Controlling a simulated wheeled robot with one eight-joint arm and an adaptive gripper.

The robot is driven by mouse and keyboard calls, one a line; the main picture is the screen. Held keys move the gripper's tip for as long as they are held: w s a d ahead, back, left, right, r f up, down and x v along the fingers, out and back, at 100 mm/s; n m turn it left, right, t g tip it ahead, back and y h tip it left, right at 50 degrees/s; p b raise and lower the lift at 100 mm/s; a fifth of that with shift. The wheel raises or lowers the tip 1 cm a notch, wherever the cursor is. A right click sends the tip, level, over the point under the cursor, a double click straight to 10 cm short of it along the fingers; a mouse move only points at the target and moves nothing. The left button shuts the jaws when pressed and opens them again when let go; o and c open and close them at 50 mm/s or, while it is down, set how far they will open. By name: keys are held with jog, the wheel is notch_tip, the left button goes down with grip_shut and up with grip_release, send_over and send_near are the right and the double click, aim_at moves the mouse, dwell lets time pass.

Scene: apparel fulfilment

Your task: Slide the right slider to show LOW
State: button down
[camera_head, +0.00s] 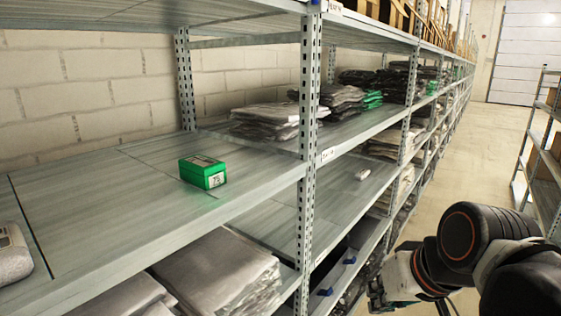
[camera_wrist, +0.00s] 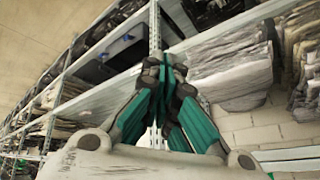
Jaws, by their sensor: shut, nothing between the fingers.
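Two small blue tabs show on the dark item on the lower shelf of the rack in the head view. The right one (camera_head: 349,260) is farther along the shelf, and the left one (camera_head: 327,292) is nearer. They are probably the sliders, but no LOW marking can be read. My gripper (camera_wrist: 171,63) has its teal fingers closed together with nothing between them. In the head view my gripper (camera_head: 378,292) hangs in the aisle, right of the shelf edge and apart from the tabs.
A metal upright (camera_head: 308,130) stands at the shelf front. A green box (camera_head: 203,171) sits on the shelf above. Folded grey garments (camera_head: 218,272) lie on the lower shelf. The aisle floor (camera_head: 455,165) is clear, with another rack (camera_head: 545,150) at the right.

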jog(key=s+d+f+t+h+b, duration=0.1)
jog(key=s+d+f+b, duration=0.15)
jog(key=f, duration=0.45)
jog(key=s+d+f+h+b, duration=0.1)
jog(key=f+b, duration=0.2)
jog(key=f, duration=0.3)
jog(key=w+a+r+m+g+y+p, duration=0.1)
jog(key=w+a+r+y+p, duration=0.4)
jog(key=r, duration=0.7)
jog(key=w+a+r+m+g+y+p, duration=0.1)
jog(key=w+a+r+g+y+p, duration=0.15)
jog(key=a+r+p, duration=0.7)
jog(key=w+a+r+m+y+p, duration=0.1)
jog(key=w+r+y+p, duration=0.35)
jog(key=r, duration=0.95)
jog(key=w+d+r+g+y+p, duration=0.1)
jog(key=w+d+r+y+p, duration=0.15)
jog(key=r, duration=0.55)
jog(key=w+d+r+g+y+p, duration=0.15)
jog(key=w+r+p, duration=0.25)
jog(key=r, duration=0.5)
jog(key=w+d+r+y+p, duration=0.3)
jog(key=r+p, duration=0.1)
jog(key=r, duration=0.4)
jog(key=s+a+r+p, duration=0.1)
jog(key=s+a+p, duration=0.1)
jog(key=a, duration=1.1)
jog(key=shift+a+r+n+p, duration=0.2)
jog(key=shift+r+n+p, duration=0.1)
jog(key=shift+n, duration=0.1)
